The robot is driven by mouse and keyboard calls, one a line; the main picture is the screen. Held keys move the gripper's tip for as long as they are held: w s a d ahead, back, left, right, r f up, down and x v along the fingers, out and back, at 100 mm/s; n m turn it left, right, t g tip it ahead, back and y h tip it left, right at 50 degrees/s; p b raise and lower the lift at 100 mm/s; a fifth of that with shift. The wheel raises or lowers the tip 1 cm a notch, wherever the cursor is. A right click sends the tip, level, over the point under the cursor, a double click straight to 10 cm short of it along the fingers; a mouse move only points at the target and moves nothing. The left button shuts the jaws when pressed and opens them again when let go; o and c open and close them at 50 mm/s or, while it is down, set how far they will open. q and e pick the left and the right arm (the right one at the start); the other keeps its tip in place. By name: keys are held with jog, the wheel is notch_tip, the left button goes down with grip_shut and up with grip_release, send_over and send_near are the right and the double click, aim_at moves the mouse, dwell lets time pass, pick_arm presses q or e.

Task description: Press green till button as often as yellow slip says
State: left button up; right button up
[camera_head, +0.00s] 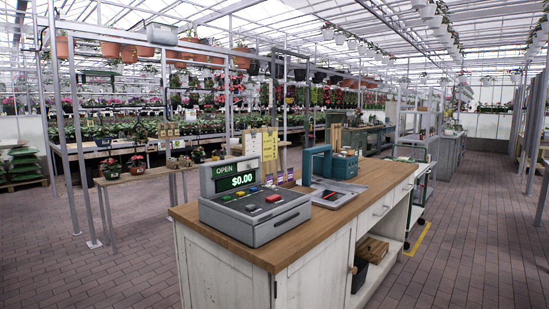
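A grey till (262,228) stands on the near left end of the wooden counter top (345,198). Its raised display (236,180) reads OPEN and $0.00. Small coloured buttons sit on its sloped top; a small green one (227,198) seems to be at the left, and red keys (273,198) are at the right. Neither of my grippers is in view.
The white cabinet (222,272) below has a handle and an open shelf at right. Plant shelves stand behind.

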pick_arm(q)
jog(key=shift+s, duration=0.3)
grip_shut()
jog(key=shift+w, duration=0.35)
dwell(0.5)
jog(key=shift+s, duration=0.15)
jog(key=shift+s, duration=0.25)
